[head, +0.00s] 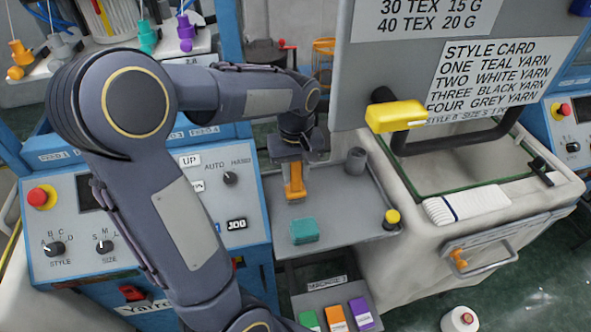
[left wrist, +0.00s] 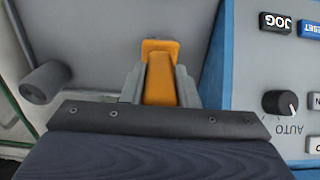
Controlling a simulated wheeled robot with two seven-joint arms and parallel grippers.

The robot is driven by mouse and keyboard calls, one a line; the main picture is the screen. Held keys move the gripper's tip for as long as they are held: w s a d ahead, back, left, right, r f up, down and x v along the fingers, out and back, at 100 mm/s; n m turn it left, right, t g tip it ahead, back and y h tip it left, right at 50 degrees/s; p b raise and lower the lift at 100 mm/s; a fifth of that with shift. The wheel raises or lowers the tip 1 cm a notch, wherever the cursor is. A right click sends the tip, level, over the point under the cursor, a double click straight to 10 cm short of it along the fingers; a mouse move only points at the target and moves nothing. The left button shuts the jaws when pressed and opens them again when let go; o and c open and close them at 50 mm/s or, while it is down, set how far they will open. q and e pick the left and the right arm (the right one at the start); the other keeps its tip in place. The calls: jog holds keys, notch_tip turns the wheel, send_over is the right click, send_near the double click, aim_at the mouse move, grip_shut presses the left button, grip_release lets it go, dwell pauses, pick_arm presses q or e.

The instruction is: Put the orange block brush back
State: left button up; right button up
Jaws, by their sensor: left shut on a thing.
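The orange block brush (head: 294,183) is held upright between the fingers of my left gripper (head: 292,172), over the grey shelf (head: 338,212) beside the control panel. In the left wrist view the orange brush (left wrist: 161,78) shows between the two grey fingers of the left gripper (left wrist: 160,85), which is shut on it. I cannot tell whether its lower end touches the shelf. A teal block (head: 304,231) lies on the shelf, nearer the front edge than the brush. My right gripper is not in view.
A grey cup-like cylinder (head: 356,160) stands at the shelf's back right; a yellow-topped knob (head: 392,217) is at its right corner. The blue-edged control panel (head: 240,217) borders the left. The shelf's middle is clear.

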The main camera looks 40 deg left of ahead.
pick_arm(q)
jog(key=o, duration=1)
notch_tip(320, 180, up, 12)
jog(key=shift+f+p, duration=0.1)
jog(key=shift+p, duration=0.25)
jog(key=s+d+f+m+t+h, duration=0.2)
jog(key=s+d+f+m, duration=0.2)
jog(key=s, duration=0.3)
jog(key=s+d+f+m+t+h, duration=0.1)
jog(key=s+d+f+m+t, duration=0.2)
jog(key=s+d, duration=0.4)
jog(key=shift+s+d+f+m+t+h, duration=0.3)
jog(key=shift+s+f+m+h, duration=0.1)
jog(key=shift+m, duration=0.4)
